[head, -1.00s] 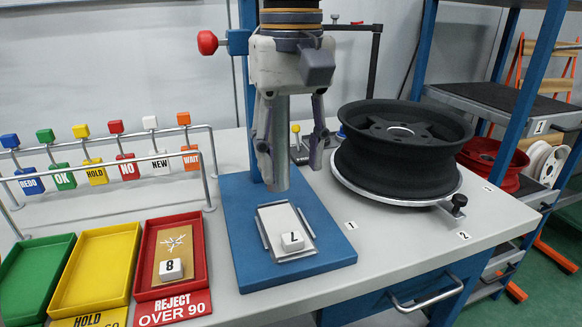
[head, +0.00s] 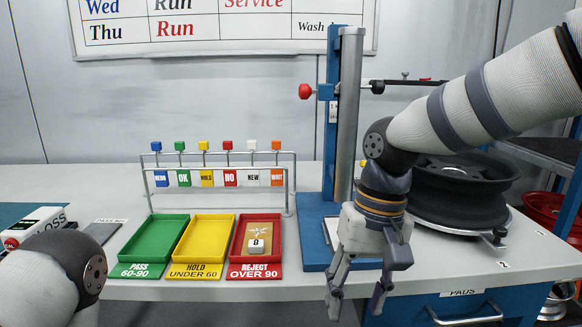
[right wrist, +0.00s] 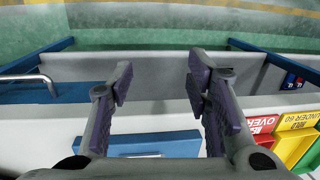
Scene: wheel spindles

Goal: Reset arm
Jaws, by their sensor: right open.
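My right arm comes in from the right in the head view and hangs its gripper (head: 358,298) over the table's front edge, in front of the blue stand (head: 314,235). The gripper points down, with its fingers apart and nothing between them. In the right wrist view the open fingers (right wrist: 160,92) show against the table edge, with the floor beyond. My left arm shows only as a rounded link at the lower left of the head view. Its gripper is outside the frame.
Green (head: 152,243), yellow (head: 205,242) and red (head: 258,218) trays line the table's front. A black wheel (head: 455,190) sits at the right, partly behind my right arm.

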